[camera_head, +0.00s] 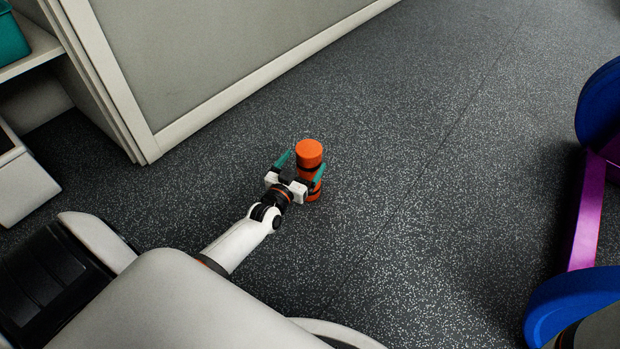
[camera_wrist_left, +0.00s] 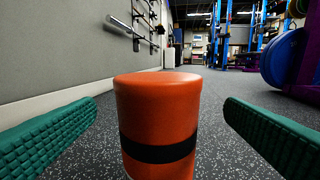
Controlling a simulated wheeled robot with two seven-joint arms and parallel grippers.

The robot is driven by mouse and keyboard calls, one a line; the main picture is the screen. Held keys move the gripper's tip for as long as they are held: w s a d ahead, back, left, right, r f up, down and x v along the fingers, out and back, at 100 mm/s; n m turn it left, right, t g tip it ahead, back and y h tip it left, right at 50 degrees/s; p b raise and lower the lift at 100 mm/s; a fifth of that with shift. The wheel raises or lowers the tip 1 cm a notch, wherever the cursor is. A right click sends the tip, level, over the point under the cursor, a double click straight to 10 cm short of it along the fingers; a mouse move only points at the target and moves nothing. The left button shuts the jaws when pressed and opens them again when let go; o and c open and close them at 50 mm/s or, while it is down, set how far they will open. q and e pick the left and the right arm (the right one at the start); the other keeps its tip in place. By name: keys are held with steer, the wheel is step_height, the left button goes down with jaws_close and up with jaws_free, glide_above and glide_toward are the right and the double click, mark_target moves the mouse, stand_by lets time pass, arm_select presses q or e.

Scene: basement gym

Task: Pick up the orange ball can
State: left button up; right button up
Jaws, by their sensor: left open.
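The orange ball can (camera_head: 309,153) stands upright on the dark speckled floor in the head view. It is a cylinder with a dark band, and its lower part is partly hidden by my gripper. My left gripper (camera_head: 301,168) is open, with its green fingers on either side of the can. In the left wrist view the can (camera_wrist_left: 158,110) stands in the middle between the two fingers (camera_wrist_left: 160,130), with a visible gap on both sides. My right gripper is in neither view.
A grey wall panel with a pale frame (camera_head: 145,135) stands behind and left of the can. Shelving with a teal bin (camera_head: 10,40) is at the far left. Blue and purple gym equipment (camera_head: 587,215) stands at the right. The floor around the can is clear.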

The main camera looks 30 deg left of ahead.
mark_target(311, 150)
arm_select(q)
steer(key=shift+w+a+f, duration=0.1)
steer(key=shift+w, duration=0.45)
steer(key=w+b, duration=0.2)
steer(key=b, duration=0.1)
steer(key=w+b, duration=0.1)
steer(key=shift+w+a+f, duration=0.25)
steer(key=shift+w, duration=0.1)
steer(key=shift+w+a+r+b, duration=0.1)
steer(key=shift+w+r+b, duration=0.15)
steer(key=shift+w+b, duration=0.35)
steer(key=c, duration=1.5)
